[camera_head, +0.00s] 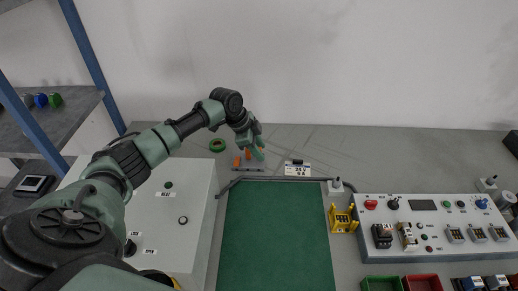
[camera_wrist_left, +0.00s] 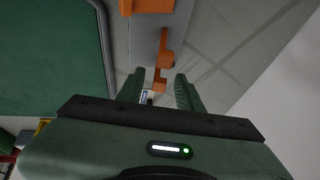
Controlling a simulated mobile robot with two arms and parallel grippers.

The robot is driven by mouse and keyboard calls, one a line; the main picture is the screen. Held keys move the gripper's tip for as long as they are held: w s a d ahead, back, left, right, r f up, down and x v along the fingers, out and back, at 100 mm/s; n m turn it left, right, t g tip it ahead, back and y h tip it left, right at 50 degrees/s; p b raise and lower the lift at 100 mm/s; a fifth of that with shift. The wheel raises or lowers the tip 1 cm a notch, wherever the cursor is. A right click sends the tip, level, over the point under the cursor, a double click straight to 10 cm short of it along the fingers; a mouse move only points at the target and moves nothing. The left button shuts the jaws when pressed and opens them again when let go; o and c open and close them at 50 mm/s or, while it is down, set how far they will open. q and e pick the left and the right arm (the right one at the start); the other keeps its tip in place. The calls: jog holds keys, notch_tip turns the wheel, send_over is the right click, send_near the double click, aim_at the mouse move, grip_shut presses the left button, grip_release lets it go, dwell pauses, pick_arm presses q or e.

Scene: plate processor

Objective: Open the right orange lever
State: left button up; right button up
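Two orange levers stand on a grey plate behind the green mat. The left orange lever (camera_head: 237,161) is clear of my gripper. The right orange lever (camera_head: 248,153) is beside my left gripper (camera_head: 258,148), which partly covers that area. In the left wrist view the right orange lever (camera_wrist_left: 164,48) has its lower end between or just beyond the two fingertips of my left gripper (camera_wrist_left: 160,76). The fingers are apart; contact with the lever cannot be told. The left orange lever (camera_wrist_left: 148,6) is cut by the top edge. My right gripper is not in view.
A green mat (camera_head: 275,235) with a dark bar along its back edge lies in front. A white cabinet (camera_head: 185,205) stands left, under my arm. A small display (camera_head: 297,169), a yellow holder (camera_head: 342,219) and a control panel (camera_head: 440,235) are to the right.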

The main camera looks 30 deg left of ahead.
pick_arm(q)
jog(key=b+v, duration=0.1)
jog(key=v, duration=0.6)
jog(key=shift+a+r, duration=0.15)
jog(key=shift+r, duration=0.2)
jog(key=shift+s, duration=0.1)
